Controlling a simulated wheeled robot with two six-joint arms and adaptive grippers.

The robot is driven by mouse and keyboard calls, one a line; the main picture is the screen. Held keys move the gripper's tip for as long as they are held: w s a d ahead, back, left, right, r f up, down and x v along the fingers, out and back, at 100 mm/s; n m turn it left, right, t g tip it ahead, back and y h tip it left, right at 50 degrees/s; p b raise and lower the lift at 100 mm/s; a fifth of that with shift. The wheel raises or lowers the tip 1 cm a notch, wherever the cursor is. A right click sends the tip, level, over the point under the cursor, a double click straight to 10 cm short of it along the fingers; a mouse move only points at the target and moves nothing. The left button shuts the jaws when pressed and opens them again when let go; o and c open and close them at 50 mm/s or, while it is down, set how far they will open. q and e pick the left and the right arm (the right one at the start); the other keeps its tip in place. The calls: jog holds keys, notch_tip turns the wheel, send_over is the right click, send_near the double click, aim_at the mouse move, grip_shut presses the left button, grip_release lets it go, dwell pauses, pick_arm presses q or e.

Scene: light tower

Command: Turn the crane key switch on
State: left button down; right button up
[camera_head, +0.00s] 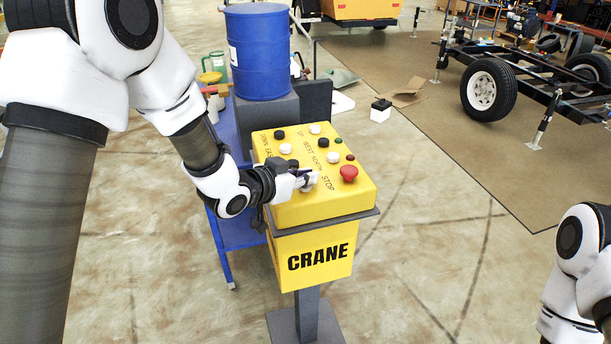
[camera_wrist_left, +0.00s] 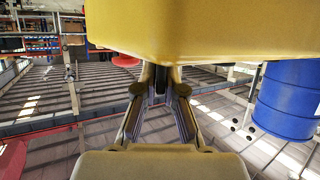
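The yellow crane control box (camera_head: 318,254), marked CRANE, stands on a dark post. Its sloped top carries black and white buttons and a red STOP button (camera_head: 348,173). The crane key switch (camera_head: 306,187) is a small grey part near the left front of the top, mostly covered by my left gripper (camera_head: 307,180). In the left wrist view the fingers (camera_wrist_left: 160,86) come close together on a narrow dark piece at the yellow box (camera_wrist_left: 205,32); the key's angle is hidden. My right arm shows at the lower right edge, its gripper out of view.
A wheeled chassis (camera_head: 490,88) is at the back right on a brown mat. The floor right of the box is clear.

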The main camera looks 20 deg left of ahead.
pick_arm(q)
jog(key=shift+r+m+g+h+p, duration=0.15)
jog(key=shift+m+g+h+p, duration=0.35)
jog(key=shift+p, duration=0.55)
jog(key=m+g+h+p, duration=0.4)
jog(key=m+p, duration=0.2)
jog(key=p, duration=0.1)
jog(key=shift+r+g+h+p, duration=0.1)
jog(key=shift+g+h+p, duration=0.3)
jog(key=m+g, duration=0.1)
jog(key=m+g+h+p, duration=0.1)
jog(key=shift+f+m+g, duration=0.2)
jog(key=shift+m+g, duration=0.1)
jog(key=shift+g, duration=0.1)
jog(key=shift+m+g+h, duration=0.3)
jog(key=shift+m+g, duration=0.8)
jog(key=shift+g, duration=0.1)
jog(key=c, duration=1.3)
grip_release()
jog(key=shift+a, duration=0.1)
